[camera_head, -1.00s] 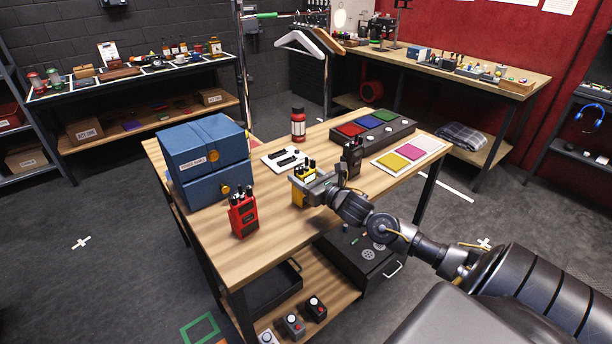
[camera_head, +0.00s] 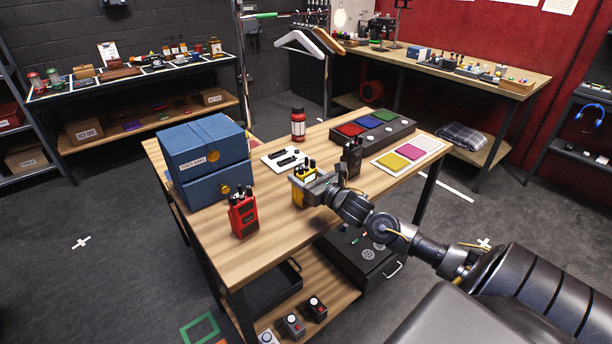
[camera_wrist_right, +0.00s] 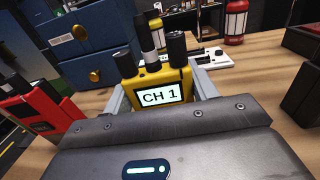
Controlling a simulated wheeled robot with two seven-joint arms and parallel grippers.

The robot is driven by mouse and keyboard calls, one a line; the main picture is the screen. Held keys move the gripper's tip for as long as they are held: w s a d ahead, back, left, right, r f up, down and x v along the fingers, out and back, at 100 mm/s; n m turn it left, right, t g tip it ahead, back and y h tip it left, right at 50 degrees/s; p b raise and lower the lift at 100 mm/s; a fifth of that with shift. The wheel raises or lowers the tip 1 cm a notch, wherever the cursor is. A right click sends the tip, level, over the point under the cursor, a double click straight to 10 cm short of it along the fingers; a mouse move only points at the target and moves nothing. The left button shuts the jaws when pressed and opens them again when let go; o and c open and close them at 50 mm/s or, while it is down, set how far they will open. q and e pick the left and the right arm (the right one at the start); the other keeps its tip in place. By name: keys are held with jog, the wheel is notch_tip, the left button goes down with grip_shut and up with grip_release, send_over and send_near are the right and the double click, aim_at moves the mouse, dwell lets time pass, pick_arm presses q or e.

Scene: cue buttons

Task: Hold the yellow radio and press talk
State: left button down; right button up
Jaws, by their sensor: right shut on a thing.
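The yellow radio (camera_head: 299,190) stands upright on the wooden table. In the right wrist view the yellow radio (camera_wrist_right: 157,86) shows a lit screen reading "CH 1" and dark knobs and an antenna on top. My right gripper (camera_head: 308,189) is shut on it, with its fingers (camera_wrist_right: 158,98) on both sides of the body. The lower part of the radio is hidden behind the gripper, and I cannot see the talk button. My left gripper is not in view.
A red radio (camera_head: 243,215) stands to the left and a black radio (camera_head: 354,160) to the right. Blue drawer boxes (camera_head: 205,160), a red bottle (camera_head: 298,124) and a box with coloured pads (camera_head: 372,130) stand behind.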

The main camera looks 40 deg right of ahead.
jog(key=o, duration=1.2)
jog(key=shift+c, duration=0.2)
jog(key=shift+s, duration=0.1)
jog(key=s+b, duration=0.2)
jog(key=s, duration=0.7)
jog(key=shift+d+f, duration=0.1)
jog(key=shift+d, duration=0.05)
jog(key=shift+s, duration=0.8)
